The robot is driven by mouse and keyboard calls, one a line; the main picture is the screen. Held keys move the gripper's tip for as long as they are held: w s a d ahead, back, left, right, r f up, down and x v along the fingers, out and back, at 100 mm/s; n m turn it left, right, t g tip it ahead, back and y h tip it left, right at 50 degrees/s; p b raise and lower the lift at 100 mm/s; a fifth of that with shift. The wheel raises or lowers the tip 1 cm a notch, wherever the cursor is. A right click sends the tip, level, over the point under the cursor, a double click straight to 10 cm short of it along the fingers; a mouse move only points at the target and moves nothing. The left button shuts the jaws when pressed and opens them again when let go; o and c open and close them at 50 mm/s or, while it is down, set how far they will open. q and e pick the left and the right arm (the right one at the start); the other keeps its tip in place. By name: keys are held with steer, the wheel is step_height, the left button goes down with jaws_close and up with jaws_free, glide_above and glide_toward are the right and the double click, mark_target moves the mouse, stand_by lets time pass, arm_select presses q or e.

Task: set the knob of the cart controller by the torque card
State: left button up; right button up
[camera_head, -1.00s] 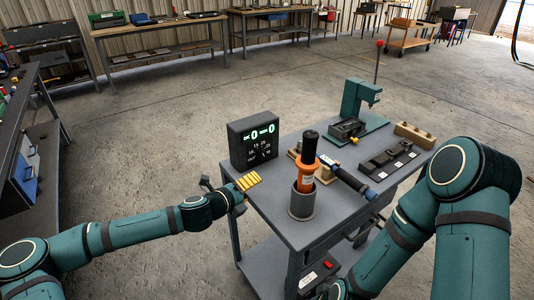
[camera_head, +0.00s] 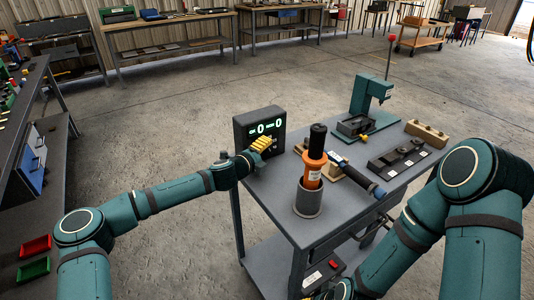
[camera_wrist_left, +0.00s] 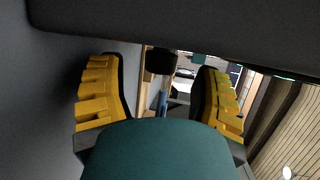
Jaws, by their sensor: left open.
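My left gripper (camera_head: 262,145), with yellow fingers, is just in front of the controller's lower face. It hides the dial area and knob there. In the left wrist view the yellow fingers of the left gripper (camera_wrist_left: 160,85) stand apart with nothing held between them. I cannot tell whether they touch the controller. I cannot make out a torque card.
An orange and black tool (camera_head: 314,160) stands in a grey cup (camera_head: 308,203) right of the left gripper. A blue-ended black tool (camera_head: 358,175), a green press (camera_head: 364,105) and a dark block (camera_head: 398,155) are on the cart. Red (camera_head: 35,246) and green (camera_head: 33,270) trays lie far left.

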arm_select(q)
steer(key=shift+x, duration=0.95)
jaws_close()
steer(key=shift+r, duration=0.1)
